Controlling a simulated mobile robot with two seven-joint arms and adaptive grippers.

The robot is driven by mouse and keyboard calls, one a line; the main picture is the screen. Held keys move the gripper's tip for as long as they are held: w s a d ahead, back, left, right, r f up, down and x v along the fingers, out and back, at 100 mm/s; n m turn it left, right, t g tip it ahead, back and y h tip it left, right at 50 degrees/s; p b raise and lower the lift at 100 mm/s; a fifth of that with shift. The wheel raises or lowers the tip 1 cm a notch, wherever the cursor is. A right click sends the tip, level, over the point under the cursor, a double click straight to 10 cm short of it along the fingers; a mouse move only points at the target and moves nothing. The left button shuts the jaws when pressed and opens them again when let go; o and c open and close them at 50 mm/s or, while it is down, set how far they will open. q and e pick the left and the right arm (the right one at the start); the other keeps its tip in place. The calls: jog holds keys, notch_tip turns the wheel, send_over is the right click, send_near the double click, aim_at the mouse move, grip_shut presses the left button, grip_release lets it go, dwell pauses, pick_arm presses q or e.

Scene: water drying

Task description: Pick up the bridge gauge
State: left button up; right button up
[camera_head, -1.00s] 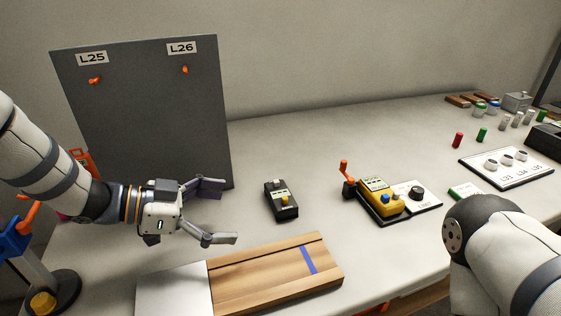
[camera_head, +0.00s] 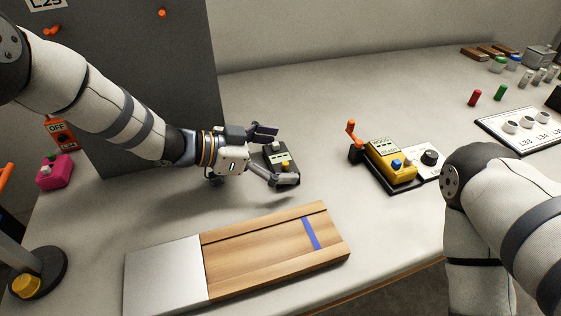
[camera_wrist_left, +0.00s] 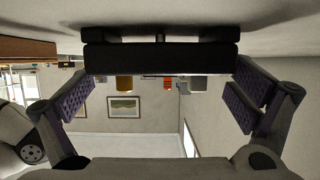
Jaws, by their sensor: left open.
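A small dark handheld device, which I take for the bridge gauge (camera_head: 281,158), lies on the table with a light label and a yellow button on top. My left gripper (camera_head: 276,157) is open, low over the table, with one finger on the far side of the device and one on its near side. In the left wrist view the dark body of the gauge (camera_wrist_left: 160,58) spans between the open fingers (camera_wrist_left: 160,100), with gaps at both sides. Part of the gauge is hidden behind the fingers in the head view. My right gripper is out of view.
A yellow instrument (camera_head: 390,161) with an orange-handled part stands to the right. A wooden board (camera_head: 270,250) with a metal plate (camera_head: 165,275) lies in front. A grey panel (camera_head: 130,75) stands behind my left arm.

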pick_arm(q)
jog(key=c, duration=1.2)
jog(key=shift+r, duration=0.1)
jog(key=shift+r, duration=0.1)
